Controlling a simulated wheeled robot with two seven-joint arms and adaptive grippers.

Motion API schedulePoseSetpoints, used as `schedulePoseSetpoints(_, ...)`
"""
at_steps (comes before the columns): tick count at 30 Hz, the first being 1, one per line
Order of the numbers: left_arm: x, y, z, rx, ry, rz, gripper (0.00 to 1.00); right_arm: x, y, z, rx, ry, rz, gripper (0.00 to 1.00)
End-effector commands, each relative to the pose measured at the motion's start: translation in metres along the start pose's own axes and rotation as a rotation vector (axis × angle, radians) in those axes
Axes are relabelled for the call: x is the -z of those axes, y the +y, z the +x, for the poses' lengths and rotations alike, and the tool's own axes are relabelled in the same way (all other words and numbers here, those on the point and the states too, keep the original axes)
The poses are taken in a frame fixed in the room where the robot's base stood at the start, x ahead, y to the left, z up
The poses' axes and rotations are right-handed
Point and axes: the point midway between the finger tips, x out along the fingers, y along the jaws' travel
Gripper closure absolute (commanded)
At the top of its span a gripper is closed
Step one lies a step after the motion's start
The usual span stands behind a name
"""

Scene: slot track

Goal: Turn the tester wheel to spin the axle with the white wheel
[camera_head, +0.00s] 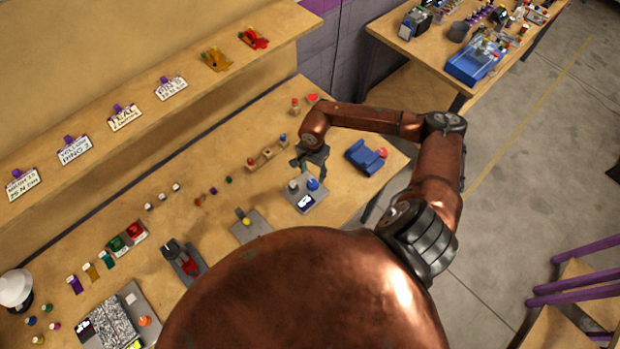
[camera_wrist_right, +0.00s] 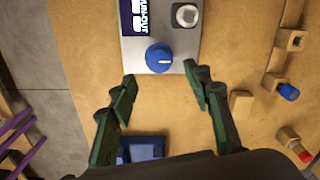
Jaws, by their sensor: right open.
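The tester is a grey plate (camera_head: 305,203) on the bench with a small dark label. It carries a round blue knob (camera_head: 313,184), likely the tester wheel, and a pale grey-white round part (camera_head: 293,187) beside it. In the right wrist view the blue knob (camera_wrist_right: 159,58) shows a white mark, and the pale part (camera_wrist_right: 187,15) sits near the top. My right gripper (camera_wrist_right: 160,80) is open and empty, its fingers apart on either side just short of the knob. It also shows above the tester in the head view (camera_head: 309,163). No axle can be clearly made out.
A blue block-like holder (camera_head: 364,157) stands right of the tester. A wooden stand (camera_head: 266,156) with small pegs lies behind left.

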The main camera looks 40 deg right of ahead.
Motion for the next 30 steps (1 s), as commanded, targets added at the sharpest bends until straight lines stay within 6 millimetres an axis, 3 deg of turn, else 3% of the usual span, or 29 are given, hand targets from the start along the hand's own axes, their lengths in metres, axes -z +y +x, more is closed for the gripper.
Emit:
schedulePoseSetpoints(15,-0.006,-0.001,-0.013,0.001,-0.009,-0.001,0.60,-0.001,0.001,0.068,-0.006,0.001,-0.001,0.55)
schedulePoseSetpoints(26,-0.003,-0.002,-0.013,0.001,-0.006,0.000,0.60,0.000,0.001,0.076,-0.004,0.002,-0.002,0.55)
schedulePoseSetpoints(30,-0.002,-0.002,-0.013,0.001,-0.004,0.000,0.60,0.000,0.001,0.076,-0.004,0.002,-0.002,0.62)
